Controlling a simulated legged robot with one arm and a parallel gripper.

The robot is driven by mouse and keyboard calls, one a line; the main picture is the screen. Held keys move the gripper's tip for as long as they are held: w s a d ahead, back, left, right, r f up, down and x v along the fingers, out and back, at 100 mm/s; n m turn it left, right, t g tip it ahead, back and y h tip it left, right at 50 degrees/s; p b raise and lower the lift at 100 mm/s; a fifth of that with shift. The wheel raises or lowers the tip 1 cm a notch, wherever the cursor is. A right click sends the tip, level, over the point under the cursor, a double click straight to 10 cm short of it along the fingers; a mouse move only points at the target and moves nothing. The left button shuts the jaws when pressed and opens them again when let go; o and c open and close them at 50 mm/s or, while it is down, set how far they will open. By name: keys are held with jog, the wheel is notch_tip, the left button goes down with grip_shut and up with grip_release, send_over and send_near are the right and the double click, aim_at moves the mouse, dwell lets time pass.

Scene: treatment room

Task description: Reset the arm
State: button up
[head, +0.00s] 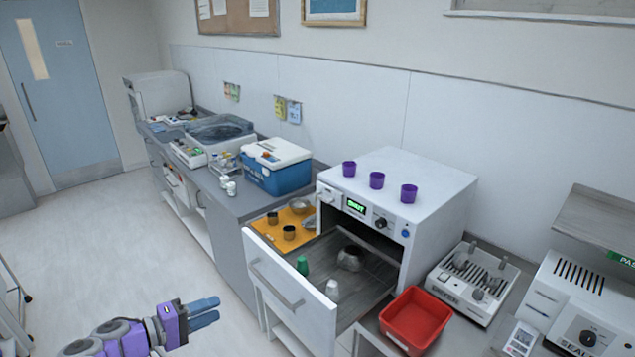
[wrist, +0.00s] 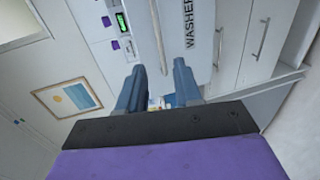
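My purple gripper (head: 205,312) is at the lower left of the head view, held out over the floor in front of the open washer drawer. In the wrist view its two blue-grey fingers (wrist: 160,92) stand apart with nothing between them. The gripper touches nothing. The washer drawer (head: 275,283) is pulled out and holds a green cup (head: 302,265), a white cup (head: 332,289) and a dark-topped metal item (head: 350,257). The drawer front, marked WASHER, shows in the wrist view (wrist: 200,60).
Three purple cups (head: 377,180) stand on the washer (head: 440,190). An orange mat (head: 262,232) with small metal cups lies left of it. A red bin (head: 416,322), a white tray device (head: 472,284) and a sealer (head: 585,310) are right. The floor (head: 120,240) at left is clear.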

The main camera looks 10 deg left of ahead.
jog(key=w+d+r+m+g+h, duration=0.1)
jog(key=w+d+r, duration=0.2)
jog(key=d, duration=0.2)
jog(key=w+d+r+g+h, duration=0.1)
jog(key=w+d+r, duration=0.25)
jog(key=d, duration=0.25)
jog(key=d+r+m+g, duration=0.2)
jog(key=d+r+g, duration=0.2)
jog(key=d, duration=1)
jog(key=d+r+m+g, duration=0.2)
jog(key=d+r+g, duration=0.15)
jog(key=d, duration=1.05)
jog(key=s+d+f+m+g+y, duration=0.1)
jog(key=s+d+m+g+y, duration=0.25)
jog(key=s+d, duration=1.1)
jog(key=s+a+f+y, duration=0.1)
jog(key=s+f+y, duration=0.1)
jog(key=s, duration=0.5)
jog(key=s+a+f+m+y, duration=0.1)
jog(key=s+a+f+y, duration=0.1)
jog(key=s, duration=0.5)
jog(key=s+a+f+m+g+y, duration=0.1)
jog(key=s+f+y, duration=0.1)
jog(key=s+y, duration=0.2)
jog(key=s, duration=0.3)
jog(key=shift+a, duration=0.35)
jog(key=shift+f, duration=0.1)
